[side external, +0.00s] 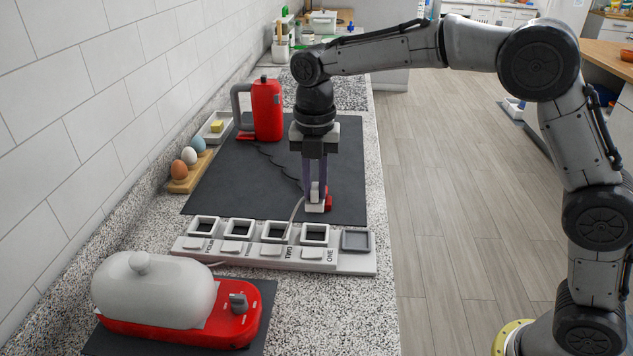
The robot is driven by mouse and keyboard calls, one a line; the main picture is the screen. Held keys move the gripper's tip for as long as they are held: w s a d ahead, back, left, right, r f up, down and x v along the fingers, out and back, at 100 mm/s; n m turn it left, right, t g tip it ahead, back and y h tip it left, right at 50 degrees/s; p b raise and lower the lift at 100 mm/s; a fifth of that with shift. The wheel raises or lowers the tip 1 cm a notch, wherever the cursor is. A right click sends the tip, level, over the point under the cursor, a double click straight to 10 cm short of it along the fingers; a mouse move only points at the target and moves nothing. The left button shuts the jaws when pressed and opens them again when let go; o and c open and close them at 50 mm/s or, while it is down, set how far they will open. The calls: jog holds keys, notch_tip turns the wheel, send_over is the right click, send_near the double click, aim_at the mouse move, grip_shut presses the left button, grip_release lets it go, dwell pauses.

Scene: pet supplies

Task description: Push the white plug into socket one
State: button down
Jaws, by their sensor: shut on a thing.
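My gripper (314,190) points straight down over the far side of the power strip. It is shut on the white plug (315,206), whose pale cord (297,212) runs down to the left across the strip. Whether the plug touches the dark mat or hangs just above it, I cannot tell. Socket one (315,243), a white square frame with a dark opening above the label ONE, is nearer the camera than the plug and apart from it. The fingers hide part of the plug.
The white power strip (265,260) has several sockets in a row and a grey square (356,241) at its right end.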

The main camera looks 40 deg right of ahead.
aim_at(315, 209)
jog(key=shift+f, duration=2.9)
jog(key=shift+f, duration=1.5)
jog(key=c, duration=0.7)
grip_release()
jog(key=shift+c, duration=0.2)
